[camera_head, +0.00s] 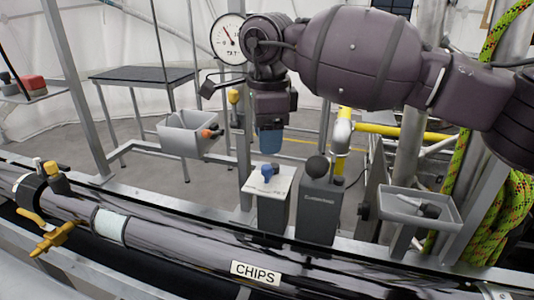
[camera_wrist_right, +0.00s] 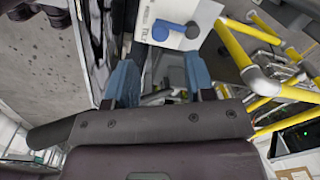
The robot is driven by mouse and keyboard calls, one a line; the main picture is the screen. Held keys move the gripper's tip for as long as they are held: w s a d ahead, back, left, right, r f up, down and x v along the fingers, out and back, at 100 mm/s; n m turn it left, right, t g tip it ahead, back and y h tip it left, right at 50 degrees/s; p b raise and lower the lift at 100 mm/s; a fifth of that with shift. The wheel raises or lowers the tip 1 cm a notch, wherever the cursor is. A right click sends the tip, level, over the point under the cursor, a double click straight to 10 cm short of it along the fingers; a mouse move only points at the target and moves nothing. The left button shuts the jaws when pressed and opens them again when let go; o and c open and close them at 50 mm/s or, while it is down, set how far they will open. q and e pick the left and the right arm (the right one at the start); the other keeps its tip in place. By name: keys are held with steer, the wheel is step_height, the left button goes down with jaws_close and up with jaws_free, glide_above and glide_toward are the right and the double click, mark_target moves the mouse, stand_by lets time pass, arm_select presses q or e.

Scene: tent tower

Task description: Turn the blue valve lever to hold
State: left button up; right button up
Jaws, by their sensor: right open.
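The blue valve lever (camera_head: 267,172) sits on the white top plate (camera_head: 280,181) of a dark grey box in the middle of the head view. In the right wrist view the lever (camera_wrist_right: 176,30) lies at the top, beyond the fingertips, with a round end and a longer arm. My right gripper (camera_head: 270,141) hangs above the lever with its blue fingers pointing down, apart from it. In the right wrist view its two fingers (camera_wrist_right: 161,72) are spread with nothing between them. The lettering on the plate is too small to read. My left gripper does not show.
A second dark box with a black ball knob (camera_head: 317,167) stands right beside the lever's box. A grey tray (camera_head: 421,208) is further right. A grey bin (camera_head: 190,134) and a gauge (camera_head: 228,38) are behind. A pipe marked CHIPS (camera_head: 255,273) runs in front.

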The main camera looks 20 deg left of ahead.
mark_target(268, 169)
steer(key=shift+r, duration=2.05)
steer(key=shift+s, duration=0.1)
